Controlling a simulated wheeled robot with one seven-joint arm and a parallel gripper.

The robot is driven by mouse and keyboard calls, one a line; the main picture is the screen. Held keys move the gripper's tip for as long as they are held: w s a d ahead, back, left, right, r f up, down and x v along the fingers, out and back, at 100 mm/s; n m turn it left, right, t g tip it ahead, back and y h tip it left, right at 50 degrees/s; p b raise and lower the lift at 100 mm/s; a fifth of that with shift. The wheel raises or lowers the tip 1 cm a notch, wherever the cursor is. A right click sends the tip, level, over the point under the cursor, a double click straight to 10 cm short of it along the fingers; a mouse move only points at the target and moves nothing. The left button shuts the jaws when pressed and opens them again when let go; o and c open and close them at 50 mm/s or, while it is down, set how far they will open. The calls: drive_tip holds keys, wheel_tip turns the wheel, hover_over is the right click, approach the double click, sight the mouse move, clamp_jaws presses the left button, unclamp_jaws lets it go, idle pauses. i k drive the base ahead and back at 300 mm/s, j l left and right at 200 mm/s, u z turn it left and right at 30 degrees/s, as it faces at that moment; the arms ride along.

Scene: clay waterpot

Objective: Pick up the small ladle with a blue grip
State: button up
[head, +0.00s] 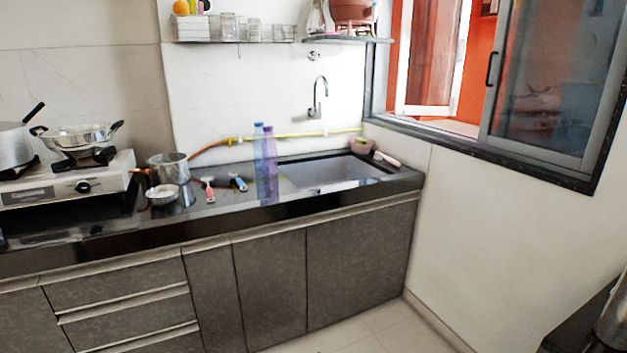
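A small utensil with a blue grip (238,182) lies on the dark counter, left of the tall plastic bottles. It is too small in the head view to make out its bowl end clearly. A similar small utensil with a red grip (209,189) lies just left of it, a little apart. My gripper is not in view.
A blue bottle (258,165) and a purple bottle (270,168) stand right of the blue grip, before the sink (330,173). A steel pot (169,169) and small bowl (162,195) stand left. A stove (75,185) is farther left. Floor before the cabinets is clear.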

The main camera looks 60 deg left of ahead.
sight(235, 175)
drive_tip(key=u, duration=2.35)
drive_tip(key=i+l+u, duration=0.2)
drive_tip(key=u, duration=0.15)
drive_tip(key=i+l+u, duration=0.25)
drive_tip(key=u, duration=0.15)
drive_tip(key=i+l, duration=0.25)
drive_tip(key=i+l+u, duration=0.1)
drive_tip(key=l, duration=0.35)
drive_tip(key=i+l+u, duration=0.1)
drive_tip(key=i+l, duration=0.4)
drive_tip(key=l, duration=0.25)
drive_tip(key=i+l+u, duration=0.1)
drive_tip(key=l, duration=0.3)
drive_tip(key=i+l, duration=0.15)
drive_tip(key=i, duration=0.4)
drive_tip(key=i+l, duration=0.15)
drive_tip(key=i, duration=0.45)
